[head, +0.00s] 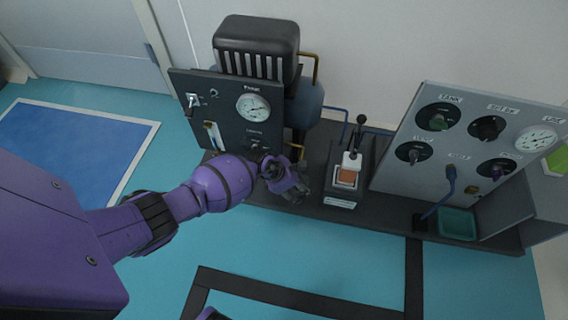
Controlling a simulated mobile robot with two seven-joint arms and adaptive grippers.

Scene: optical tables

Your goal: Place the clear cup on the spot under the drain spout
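My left arm reaches in from the left. Its gripper (298,190) is at the front edge of the dark bench, in front of the compressor panel. The fingers are small, dark and overlapping, so I cannot tell whether they are open or shut. I cannot make out the clear cup; anything between the fingers is too small to tell. A brass pipe (297,150) comes down just above and behind the gripper, below a blue-grey tank (304,103); it may be the drain spout. The spot under it is hidden by my gripper.
The dark panel (238,130) with a gauge stands behind my wrist. A lever unit (343,202) stands just right of the gripper. Farther right are a grey panel of knobs (405,135) and a teal tray (458,224).

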